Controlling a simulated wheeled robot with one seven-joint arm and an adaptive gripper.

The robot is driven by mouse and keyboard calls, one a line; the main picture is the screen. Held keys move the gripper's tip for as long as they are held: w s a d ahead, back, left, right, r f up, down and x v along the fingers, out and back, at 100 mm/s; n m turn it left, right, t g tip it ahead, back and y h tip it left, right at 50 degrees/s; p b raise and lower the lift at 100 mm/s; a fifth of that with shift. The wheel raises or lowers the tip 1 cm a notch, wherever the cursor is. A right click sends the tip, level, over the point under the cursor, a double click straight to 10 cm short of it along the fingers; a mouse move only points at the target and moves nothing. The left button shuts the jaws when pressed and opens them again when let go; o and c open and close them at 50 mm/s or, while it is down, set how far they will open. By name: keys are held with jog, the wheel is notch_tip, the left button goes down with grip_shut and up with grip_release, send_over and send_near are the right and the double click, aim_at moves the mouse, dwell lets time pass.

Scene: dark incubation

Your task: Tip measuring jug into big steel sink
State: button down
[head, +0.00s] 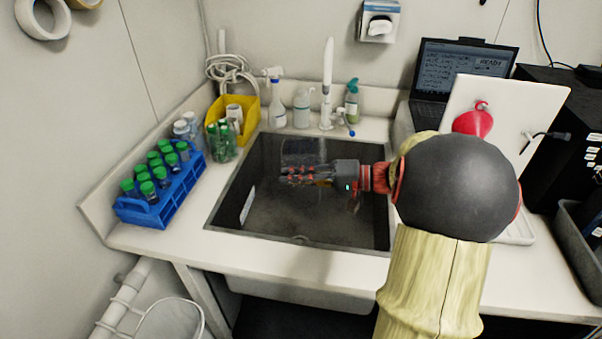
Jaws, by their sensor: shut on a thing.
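The big steel sink (225,203) is set into the white counter in the middle of the head view. My gripper (292,175) is over the sink basin, pointing left, with its fingers closed. A clear, see-through shape at the fingers, which looks like the measuring jug (303,152), shows faintly against the dark basin. Its outline, tilt and contents are hard to make out, and my fingers cover part of it.
A blue rack (165,207) of green-capped bottles and a yellow bin (250,118) stand left of the sink. Bottles and a white tap (327,90) line its back edge.

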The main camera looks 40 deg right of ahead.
jog(key=shift+w+a+f+g+h, duration=0.1)
jog(key=shift+g+h, duration=0.2)
jog(key=shift+g, duration=0.1)
jog(key=shift+f, duration=0.4)
jog(key=shift+f+g+h+p, duration=1.35)
jog(key=shift+g+h+p, duration=0.2)
jog(key=shift+p, duration=0.35)
jog(key=shift+s+g+p, duration=0.2)
jog(key=shift+g+p, duration=0.05)
jog(key=shift+p, duration=0.1)
jog(key=f+g+h+p, duration=0.1)
jog(key=p, duration=0.1)
jog(key=s+d+f+g+h+p, duration=0.1)
jog(key=p, duration=0.1)
jog(key=shift+f+g+h+p, duration=0.15)
jog(key=shift+g+h+p, duration=0.15)
jog(key=shift+p, duration=0.1)
